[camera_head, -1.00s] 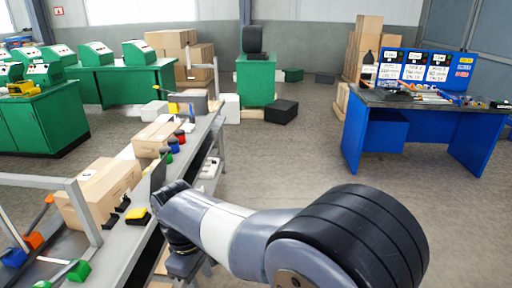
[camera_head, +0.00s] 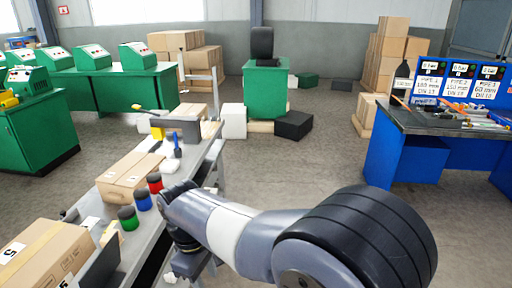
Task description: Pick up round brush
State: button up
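I cannot make out a round brush for certain. Small round pieces with dark tops, red (camera_head: 154,184), blue (camera_head: 143,201) and green (camera_head: 128,218), stand in a row on the long grey bench (camera_head: 148,238) at the left. A thin blue upright item (camera_head: 177,146) stands farther along the bench. My arm reaches left toward the bench's right edge, with its end low in the picture, right of the green piece. The fingers of my gripper are not clearly visible, and nothing held can be seen.
Cardboard boxes (camera_head: 130,176) and (camera_head: 48,258) lie on the bench. A blue workbench (camera_head: 395,152) with tools and sign panels stands at the right. A green cabinet (camera_head: 265,92) and a black box (camera_head: 293,125) are ahead. The floor between the benches is clear.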

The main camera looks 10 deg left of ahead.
aim_at(174, 134)
jog(key=i+l+u, duration=0.1)
jog(key=i+u, duration=0.15)
jog(key=i, duration=1.45)
jog(key=i+j+u, duration=0.25)
jog(key=i, duration=0.55)
jog(key=i+l+u, duration=0.25)
jog(key=i, duration=0.55)
jog(key=i+j+u, duration=0.1)
jog(key=i+j, duration=0.25)
